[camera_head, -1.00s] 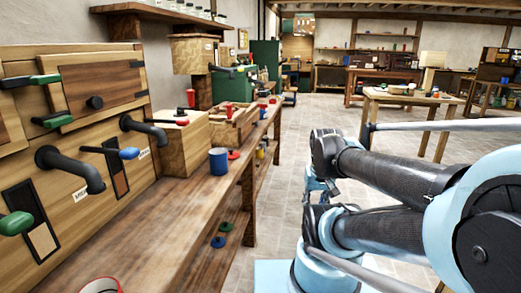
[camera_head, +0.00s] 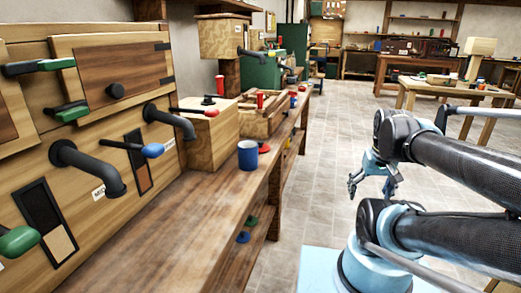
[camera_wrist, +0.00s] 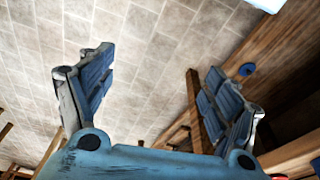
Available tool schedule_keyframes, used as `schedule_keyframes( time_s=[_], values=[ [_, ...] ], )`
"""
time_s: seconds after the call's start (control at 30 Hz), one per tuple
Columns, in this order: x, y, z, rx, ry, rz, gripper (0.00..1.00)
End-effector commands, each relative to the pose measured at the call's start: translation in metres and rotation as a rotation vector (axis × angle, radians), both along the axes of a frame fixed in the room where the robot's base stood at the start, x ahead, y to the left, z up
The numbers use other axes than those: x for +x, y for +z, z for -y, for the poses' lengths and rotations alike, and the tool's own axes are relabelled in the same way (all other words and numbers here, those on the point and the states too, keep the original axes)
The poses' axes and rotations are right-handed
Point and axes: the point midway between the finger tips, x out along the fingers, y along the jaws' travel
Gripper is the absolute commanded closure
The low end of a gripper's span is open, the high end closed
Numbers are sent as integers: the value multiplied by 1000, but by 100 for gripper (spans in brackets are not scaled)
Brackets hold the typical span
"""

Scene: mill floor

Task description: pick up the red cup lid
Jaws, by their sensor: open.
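A small red disc, likely the red cup lid (camera_head: 264,148), lies on the long wooden bench just behind and right of a blue cup (camera_head: 248,155). The cup partly hides it. My gripper (camera_head: 371,181) is to the right of the bench, over the tiled floor, well apart from the lid. In the wrist view my gripper (camera_wrist: 157,72) has its two fingers wide apart with only floor and a bench leg between them. I cannot make out the lid for certain in the wrist view.
The bench (camera_head: 165,225) runs along a wall panel with black pipes and coloured levers. A green disc (camera_head: 251,221) and a blue disc (camera_head: 243,237) lie on its lower shelf. A wooden box (camera_head: 210,135) stands behind the cup.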

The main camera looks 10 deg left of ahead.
Motion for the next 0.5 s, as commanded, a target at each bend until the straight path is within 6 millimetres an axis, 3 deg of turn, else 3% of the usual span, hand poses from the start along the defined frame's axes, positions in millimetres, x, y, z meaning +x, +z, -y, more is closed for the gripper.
schedule_keyframes(
  time_s=[0.27,0.5],
  values=[
    [63,73,-42,-8,259,-16,11],
    [118,125,-103,-16,496,-31,11]
  ],
)
